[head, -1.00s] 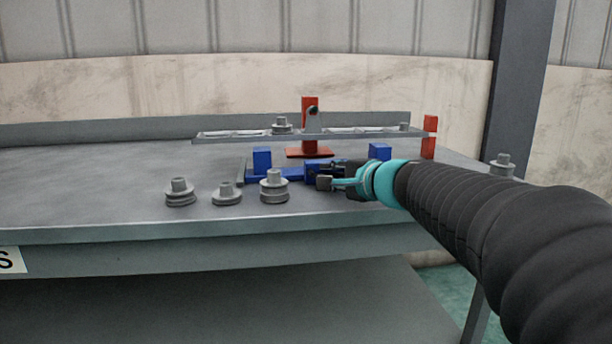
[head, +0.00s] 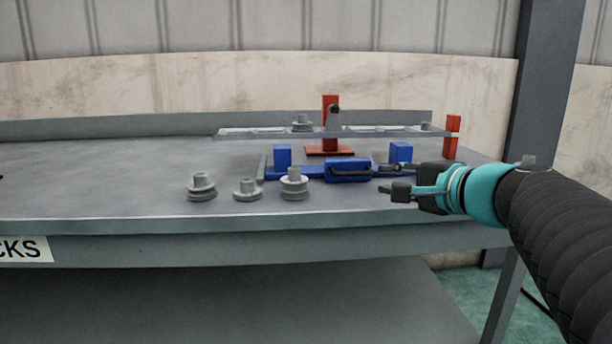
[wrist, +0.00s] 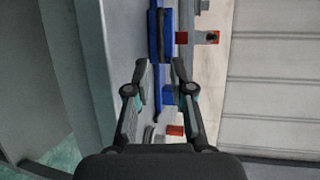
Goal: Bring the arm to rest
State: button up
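My arm reaches in from the right in the head view, over the bench's front right part. My gripper (head: 398,180) is open and empty, to the right of the blue block (head: 347,171) and apart from it. In the wrist view my gripper (wrist: 160,74) shows its two fingers spread, with nothing between them. The blue block (wrist: 161,35) and its rail lie beyond the fingertips there.
The bench (head: 110,180) holds several grey stepped pulleys (head: 201,187) left of the blue fixture. Behind stands a red post (head: 329,125) at a grey beam (head: 265,134) with a pulley on it. A blue upright (head: 401,152) is close behind my gripper.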

dwell(0.3)
jog(key=s+a+f+n+g+p, duration=0.2)
jog(key=s+a+f+n+g, duration=0.25)
jog(key=a+f, duration=0.2)
jog(key=s+d+f+n+g+h+p, duration=0.2)
jog(key=s+f+n+h, duration=0.4)
jog(key=s+f+n, duration=0.4)
jog(key=s+f+g+p, duration=0.1)
jog(key=s+f+g, duration=0.1)
jog(key=s, duration=0.3)
jog(key=shift+d+f, duration=0.3)
jog(key=shift+f, duration=0.4)
jog(key=shift+s, duration=0.1)
jog(key=shift+c, duration=0.2)
dwell(1.0)
